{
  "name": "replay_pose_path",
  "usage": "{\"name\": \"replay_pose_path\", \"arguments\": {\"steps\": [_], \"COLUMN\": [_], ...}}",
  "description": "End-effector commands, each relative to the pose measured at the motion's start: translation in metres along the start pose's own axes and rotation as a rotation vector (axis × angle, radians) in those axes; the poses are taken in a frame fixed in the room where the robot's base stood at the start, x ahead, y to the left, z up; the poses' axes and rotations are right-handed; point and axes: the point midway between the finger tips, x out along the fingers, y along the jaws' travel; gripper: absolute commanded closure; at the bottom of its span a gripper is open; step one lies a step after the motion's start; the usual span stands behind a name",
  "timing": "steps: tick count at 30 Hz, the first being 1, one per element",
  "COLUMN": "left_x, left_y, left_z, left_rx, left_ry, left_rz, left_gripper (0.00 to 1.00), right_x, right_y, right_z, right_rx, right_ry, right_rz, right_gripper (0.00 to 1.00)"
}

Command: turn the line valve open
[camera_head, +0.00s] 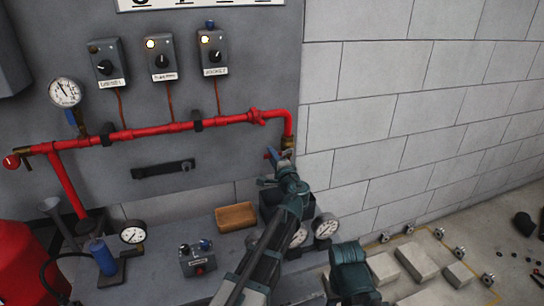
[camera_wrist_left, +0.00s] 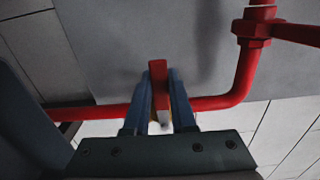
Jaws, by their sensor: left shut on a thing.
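The line valve is a small brass fitting (camera_head: 289,143) below the end of the red pipe, at the bottom of its downturn on the right. Its red lever handle (camera_head: 267,156) shows just left of my gripper in the head view. My left gripper (camera_head: 275,154) reaches up to the valve from below. In the left wrist view the red handle (camera_wrist_left: 159,85) stands between the two blue fingers (camera_wrist_left: 163,88), which are shut on it. The gripper hides most of the valve body, so the handle's exact angle is hard to tell. My right gripper is not in view.
The red pipe (camera_head: 180,127) runs along the grey panel, below three switch boxes (camera_head: 160,59) and beside a gauge (camera_head: 65,93). A wooden tray (camera_head: 236,217) and a small control box (camera_head: 197,259) sit on the bench below. Pale blocks (camera_head: 416,262) lie at lower right.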

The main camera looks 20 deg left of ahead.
Motion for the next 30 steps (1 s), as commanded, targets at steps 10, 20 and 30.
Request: {"name": "replay_pose_path", "arguments": {"steps": [10,20,30], "left_x": [0.000,0.000,0.000], "left_y": [0.000,-0.007,-0.029], "left_z": [0.000,-0.001,-0.005], "left_rx": [0.000,0.069,0.343], "left_ry": [0.001,0.001,0.001], "left_rz": [0.000,0.000,-0.001], "left_gripper": [1.00,1.00,1.00], "right_x": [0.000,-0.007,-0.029], "right_y": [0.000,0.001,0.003], "right_z": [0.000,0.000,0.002], "right_rx": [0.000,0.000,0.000], "right_ry": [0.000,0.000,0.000], "right_rz": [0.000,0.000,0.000], "right_gripper": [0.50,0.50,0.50]}}
